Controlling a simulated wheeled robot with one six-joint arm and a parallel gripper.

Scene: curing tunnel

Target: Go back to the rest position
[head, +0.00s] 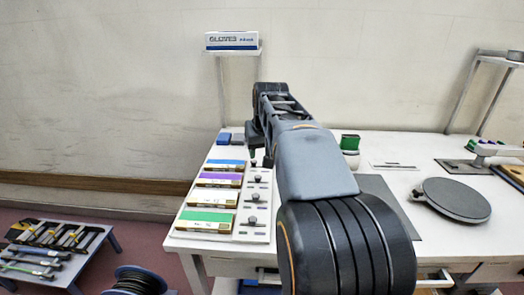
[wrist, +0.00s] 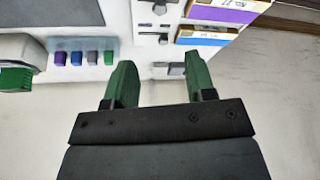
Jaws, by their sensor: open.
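My arm reaches forward over the white worktable (head: 400,152) in the head view and hides part of its middle. My gripper (wrist: 158,70) shows in the wrist view with two green fingers spread apart. Nothing is between the fingers. In the head view the gripper (head: 260,158) is small and partly hidden by the arm, above the back left of the table. No particular object is named by the task.
Colored boxes, including a green one (head: 206,221), line the table's left side beside a strip of dark-knobbed pieces (head: 252,221). A round grey plate (head: 455,199) is at right. A tool table (head: 60,247) stands lower left.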

